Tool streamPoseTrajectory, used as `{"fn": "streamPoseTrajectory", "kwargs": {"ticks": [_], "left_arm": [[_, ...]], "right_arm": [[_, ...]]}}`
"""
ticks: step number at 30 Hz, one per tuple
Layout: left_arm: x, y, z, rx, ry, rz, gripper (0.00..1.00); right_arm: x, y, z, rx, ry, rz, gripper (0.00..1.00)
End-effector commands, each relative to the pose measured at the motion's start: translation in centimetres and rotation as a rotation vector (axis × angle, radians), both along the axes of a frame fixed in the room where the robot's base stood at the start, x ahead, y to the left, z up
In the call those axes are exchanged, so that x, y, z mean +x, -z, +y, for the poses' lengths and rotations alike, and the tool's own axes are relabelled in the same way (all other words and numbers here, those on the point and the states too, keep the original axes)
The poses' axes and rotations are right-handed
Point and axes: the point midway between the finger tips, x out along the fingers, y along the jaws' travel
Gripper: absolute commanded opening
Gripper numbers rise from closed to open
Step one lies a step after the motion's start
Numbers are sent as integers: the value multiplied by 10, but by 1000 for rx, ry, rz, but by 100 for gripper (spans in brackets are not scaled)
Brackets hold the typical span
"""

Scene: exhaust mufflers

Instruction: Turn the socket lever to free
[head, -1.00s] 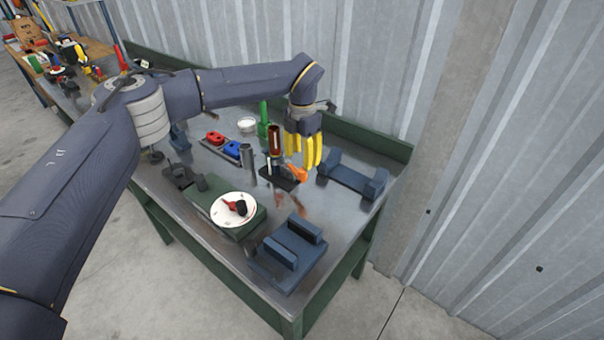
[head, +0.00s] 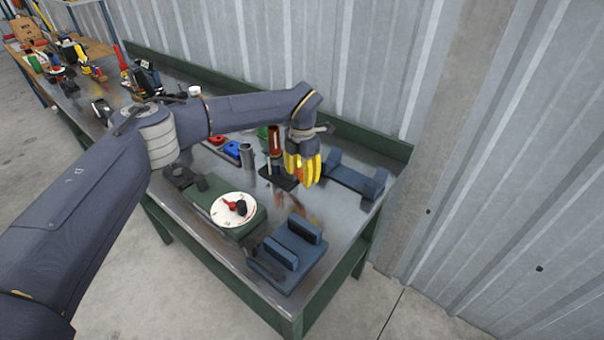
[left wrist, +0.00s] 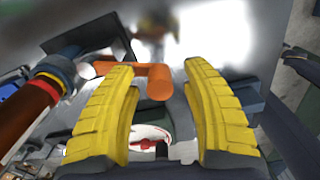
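The orange socket lever (left wrist: 159,82) shows in the left wrist view between and just beyond my yellow fingertips. It reaches left toward a brown-red upright cylinder (left wrist: 28,108). In the head view the cylinder (head: 275,140) stands by a black base (head: 280,179), and the lever is mostly hidden behind my fingers. My left gripper (head: 302,182) points down at the lever. In the left wrist view its fingers (left wrist: 160,85) are spread, with a gap around the lever's end; contact cannot be told. My right gripper is not in view.
A white dial with a red pointer (head: 225,217) sits on a green box at the front. Dark blue cradles (head: 285,262) (head: 345,177) stand at the front right and back right. A grey cylinder (head: 246,155) and red and blue blocks stand left of the lever.

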Motion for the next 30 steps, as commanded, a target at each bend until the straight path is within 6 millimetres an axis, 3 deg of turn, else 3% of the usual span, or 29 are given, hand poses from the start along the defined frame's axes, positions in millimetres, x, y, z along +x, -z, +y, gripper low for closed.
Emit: {"fn": "streamPoseTrajectory", "kwargs": {"ticks": [1,12,30], "left_arm": [[0,0,0,0,0,0,41],[0,0,0,0,0,0,0],[-3,0,4,0,50,1,0]], "right_arm": [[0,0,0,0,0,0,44],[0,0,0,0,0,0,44],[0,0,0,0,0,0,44]]}}
